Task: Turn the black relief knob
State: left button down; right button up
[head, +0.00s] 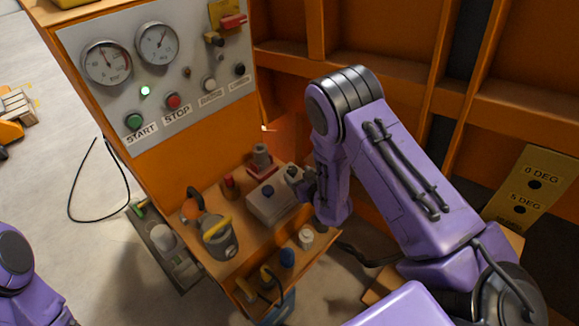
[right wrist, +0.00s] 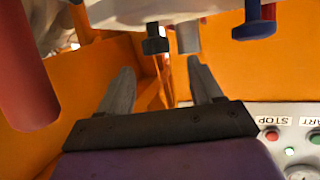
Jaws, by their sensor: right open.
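The black relief knob (right wrist: 155,40) shows in the right wrist view, which is upside down. It sticks out from a pale valve block (right wrist: 125,10), next to a grey stub (right wrist: 188,36). My right gripper (right wrist: 161,75) is open and empty, its fingertips pointing at the knob and spread to either side of its line. I cannot tell whether the knob is between them. In the head view the right gripper (head: 302,184) is at the right end of the grey block (head: 270,208) on the shelf, and it hides much of that end. My left gripper is out of view.
A gauge panel (head: 160,75) and orange walls stand behind.

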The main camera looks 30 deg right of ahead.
aim_at(292, 169)
jog(key=x, duration=0.6)
jog(key=shift+d+f, duration=0.2)
jog(key=shift+f, duration=0.1)
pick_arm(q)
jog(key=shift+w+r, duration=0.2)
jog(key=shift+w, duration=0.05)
pick_arm(e)
jog(key=shift+r, duration=0.15)
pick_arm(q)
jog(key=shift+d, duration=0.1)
pick_arm(e)
jog(key=c, duration=1)
jog(key=m+h, duration=0.2)
jog(key=shift+a+h+b, duration=0.1)
jog(key=shift+h+b, duration=0.2)
jog(key=shift+h, duration=0.1)
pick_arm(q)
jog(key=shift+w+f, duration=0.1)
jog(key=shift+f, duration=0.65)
pick_arm(e)
jog(key=shift+m+g+h, duration=0.8)
jog(key=shift+m+h, duration=0.6)
jog(key=shift+m, duration=0.1)
jog(key=o, duration=1)
